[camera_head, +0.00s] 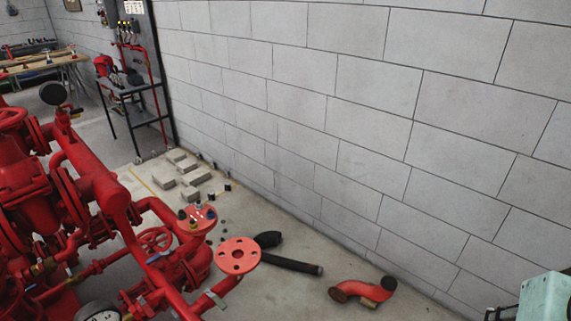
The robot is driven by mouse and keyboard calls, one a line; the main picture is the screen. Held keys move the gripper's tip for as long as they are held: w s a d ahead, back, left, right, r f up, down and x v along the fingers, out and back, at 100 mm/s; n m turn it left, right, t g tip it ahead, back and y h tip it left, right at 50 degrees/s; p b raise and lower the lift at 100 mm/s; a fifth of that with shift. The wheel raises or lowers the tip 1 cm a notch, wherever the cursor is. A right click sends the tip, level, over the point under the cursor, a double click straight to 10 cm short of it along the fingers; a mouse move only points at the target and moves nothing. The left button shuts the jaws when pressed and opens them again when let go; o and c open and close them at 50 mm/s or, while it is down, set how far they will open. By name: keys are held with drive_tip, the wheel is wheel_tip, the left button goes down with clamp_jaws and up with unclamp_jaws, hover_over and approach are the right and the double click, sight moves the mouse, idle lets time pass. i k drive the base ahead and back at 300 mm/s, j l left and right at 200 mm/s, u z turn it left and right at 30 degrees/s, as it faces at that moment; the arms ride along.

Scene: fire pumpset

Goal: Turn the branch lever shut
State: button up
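The red pumpset (110,200) fills the left side, with thick pipes, flanges and valve bodies. A red handwheel (155,240) sits among its lower pipes. A small bluish piece (158,257) shows just below the handwheel, and a small pale piece (215,299) lies on the pipe below the open round flange (238,255). I cannot tell whether either is the branch lever, nor how the lever stands. My gripper is not in view.
A loose black pipe (290,264) and a red elbow (362,292) lie on the floor near the block wall (380,130). Grey blocks (185,170) and a dark metal stand (133,105) are farther back. A pale teal box (546,299) fills the lower right corner.

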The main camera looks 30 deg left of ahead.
sight(152, 259)
drive_tip(key=u, duration=1.25)
drive_tip(key=j+u, duration=0.2)
drive_tip(key=u, duration=0.25)
drive_tip(key=j+u, duration=0.15)
drive_tip(key=u, duration=0.25)
drive_tip(key=i+j, duration=0.2)
drive_tip(key=j, duration=0.1)
